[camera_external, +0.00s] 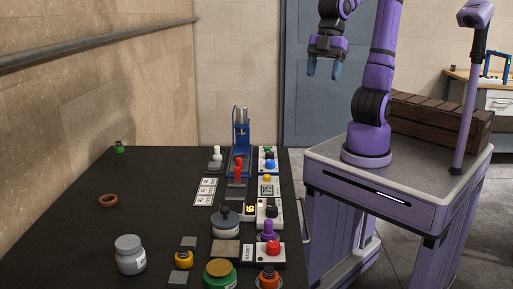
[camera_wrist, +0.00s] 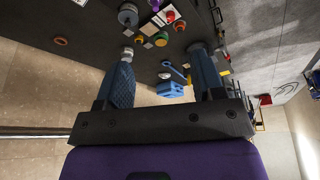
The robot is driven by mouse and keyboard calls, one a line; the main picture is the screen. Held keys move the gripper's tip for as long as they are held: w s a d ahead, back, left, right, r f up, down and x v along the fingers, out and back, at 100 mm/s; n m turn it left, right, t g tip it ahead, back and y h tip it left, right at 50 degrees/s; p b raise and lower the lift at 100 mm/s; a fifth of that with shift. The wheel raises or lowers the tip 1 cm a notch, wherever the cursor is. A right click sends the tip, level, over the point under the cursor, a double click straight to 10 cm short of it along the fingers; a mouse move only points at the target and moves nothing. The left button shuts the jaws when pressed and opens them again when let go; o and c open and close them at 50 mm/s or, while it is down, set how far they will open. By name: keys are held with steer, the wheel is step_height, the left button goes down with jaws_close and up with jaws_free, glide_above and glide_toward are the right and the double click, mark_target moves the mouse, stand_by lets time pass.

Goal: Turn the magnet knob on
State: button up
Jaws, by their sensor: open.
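A red knob (camera_external: 272,247) sits on a white box at the near right of the black table. A vertical label (camera_external: 248,253) that seems to read MAGNET stands left of this box. The knob's on or off position is too small to tell. My gripper (camera_external: 324,69) is open and empty, high up behind and to the right of the table, far from the knob. In the wrist view my gripper (camera_wrist: 162,52) shows two blue-grey fingers spread wide with nothing held. I cannot tell for sure which small knob there is the magnet knob.
The black table (camera_external: 75,215) carries a blue press (camera_external: 241,140), a lidded grey pot (camera_external: 226,224), a grey jar (camera_external: 130,255), a brown ring (camera_external: 108,200) and several knobs. A purple knob (camera_external: 268,230) stands close behind the red one. The table's left half is mostly clear.

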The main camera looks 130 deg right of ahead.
steer(key=w+a+f+n+g, duration=0.1)
steer(key=w+a+f+n, duration=0.1)
steer(key=w+f, duration=0.35)
steer(key=w+a+f+n+g, duration=0.1)
steer(key=w+a+f+n, duration=0.15)
steer(key=w, duration=0.65)
steer(key=n+g+h, duration=0.1)
steer(key=n, duration=0.3)
glide_toward(273, 243)
steer(key=shift+m, duration=0.25)
steer(key=f, duration=0.9)
steer(key=shift+w+d+f, duration=0.1)
steer(key=shift+w+f, duration=0.1)
steer(key=shift+w, duration=0.1)
steer(key=c, duration=0.9)
